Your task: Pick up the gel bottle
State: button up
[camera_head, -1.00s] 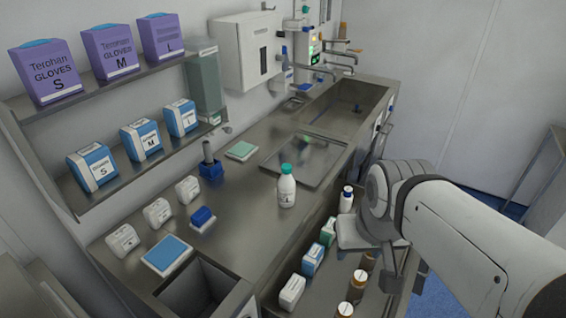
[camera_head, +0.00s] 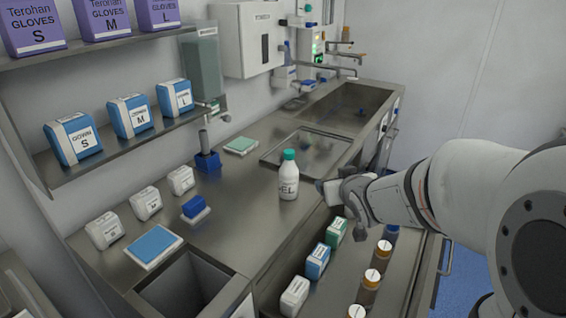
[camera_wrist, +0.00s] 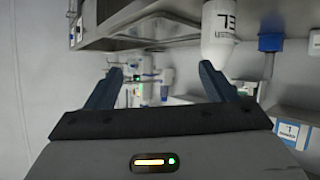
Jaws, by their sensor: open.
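The gel bottle (camera_head: 289,178) is white with a green cap and black lettering. It stands upright on the steel counter (camera_head: 250,205), near its right edge. My gripper (camera_head: 326,190) is just to the right of it in the head view, with a small gap between them. In the wrist view my gripper (camera_wrist: 160,76) is open, with nothing between its two dark fingers. The gel bottle (camera_wrist: 221,38) shows upside down there, at the top, beyond the right finger. Its cap is not clearly seen in that view.
A steel tray (camera_head: 306,148) lies behind the bottle, before the sink (camera_head: 350,105). A blue holder (camera_head: 207,162), a blue sponge-like block (camera_head: 196,208) and white boxes stand to the left. Brown bottles (camera_head: 377,262) and small boxes (camera_head: 318,262) stand on the lower shelf at the right.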

aim_at(294, 183)
jog(key=w+a+f+n+t+y+b, duration=0.1)
jog(key=w+a+f+y+b, duration=0.1)
jog(key=w+a+f+n+t+y+b, duration=0.1)
jog(key=a+f+y+b, duration=0.1)
jog(key=f, duration=0.1)
jog(key=w+a+f+n+t+y+b, duration=0.1)
jog(key=w+a+f+y+b, duration=0.1)
jog(key=f, duration=0.1)
jog(key=shift+w+a+y+b, duration=0.2)
jog(key=shift+w+y+b, duration=0.1)
jog(key=shift+y+b, duration=0.1)
jog(key=shift+a+y, duration=0.25)
jog(key=shift+y, duration=0.15)
jog(key=shift+w+a+n, duration=0.15)
jog(key=shift+a+n, duration=0.05)
jog(key=shift+n, duration=0.1)
jog(key=x, duration=0.6)
jog(key=shift+a+r, duration=0.4)
jog(key=shift+w+a, duration=0.2)
jog(key=shift+w, duration=0.2)
jog(key=shift+c, duration=0.6)
jog(key=shift+r, duration=0.1)
jog(key=c, duration=1.2)
